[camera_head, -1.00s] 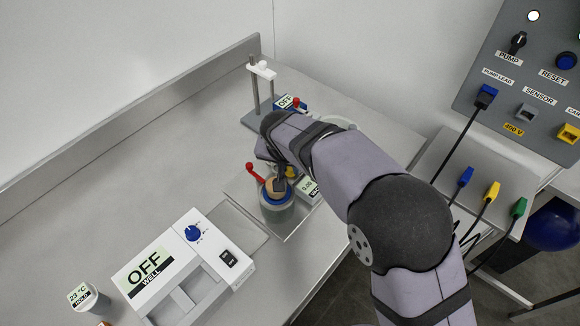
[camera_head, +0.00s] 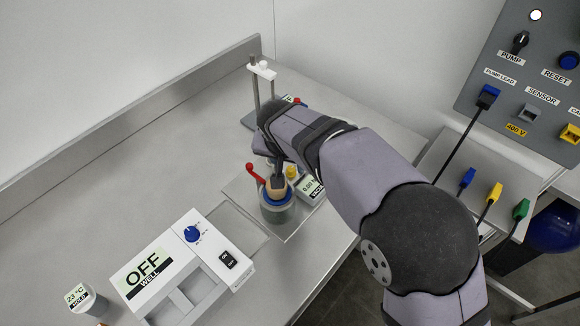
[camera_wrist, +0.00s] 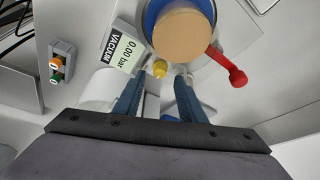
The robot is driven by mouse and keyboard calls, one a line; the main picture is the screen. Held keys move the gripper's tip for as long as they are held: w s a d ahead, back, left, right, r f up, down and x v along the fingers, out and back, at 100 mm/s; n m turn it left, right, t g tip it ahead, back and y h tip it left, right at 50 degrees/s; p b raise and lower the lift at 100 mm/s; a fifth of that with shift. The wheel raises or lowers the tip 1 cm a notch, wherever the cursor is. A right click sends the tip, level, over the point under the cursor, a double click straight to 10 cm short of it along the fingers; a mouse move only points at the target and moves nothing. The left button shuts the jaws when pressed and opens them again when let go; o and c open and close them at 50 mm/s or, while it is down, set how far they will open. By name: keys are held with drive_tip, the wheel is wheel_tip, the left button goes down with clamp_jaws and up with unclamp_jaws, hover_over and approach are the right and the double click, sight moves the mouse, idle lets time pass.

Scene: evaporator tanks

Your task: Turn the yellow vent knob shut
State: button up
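The yellow vent knob (camera_wrist: 160,68) lies just beyond and roughly between my fingertips in the wrist view. It also shows in the head view (camera_head: 291,171), beside the tank and the vacuum gauge. My gripper (camera_wrist: 159,78) is open, with one blue-grey finger on each side of the knob's line and nothing held. In the head view my gripper (camera_head: 278,181) hangs in front of the tank's tan lid (camera_head: 276,193). Whether a finger touches the knob cannot be told.
The tank (camera_head: 278,213) has a blue rim and a red lever (camera_head: 255,173). The vacuum gauge (camera_wrist: 124,48) reads 0.00 bar, close by the left finger. A well heater (camera_head: 180,270) showing OFF stands at front left. A stand (camera_head: 256,95) is behind.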

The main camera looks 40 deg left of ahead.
drive_tip(key=shift+b+v, duration=0.35)
drive_tip(key=shift+v, duration=1.6)
drive_tip(key=w+d+f+m+g+h+p, duration=0.1)
drive_tip(key=w+d, duration=0.3)
drive_tip(key=d, duration=1.1)
drive_tip(key=w+d+f+m+g+h+p, duration=0.15)
drive_tip(key=w+d, duration=0.25)
drive_tip(key=d, duration=1)
drive_tip(key=s+d+f+m, duration=0.1)
drive_tip(key=s+d, duration=0.5)
drive_tip(key=d, duration=0.3)
drive_tip(key=s+d+f+m+g, duration=0.1)
drive_tip(key=s+d+f, duration=0.1)
drive_tip(key=s+d, duration=0.4)
drive_tip(key=d, duration=0.4)
drive_tip(key=shift+d+m, duration=0.2)
drive_tip(key=shift+m, duration=0.15)
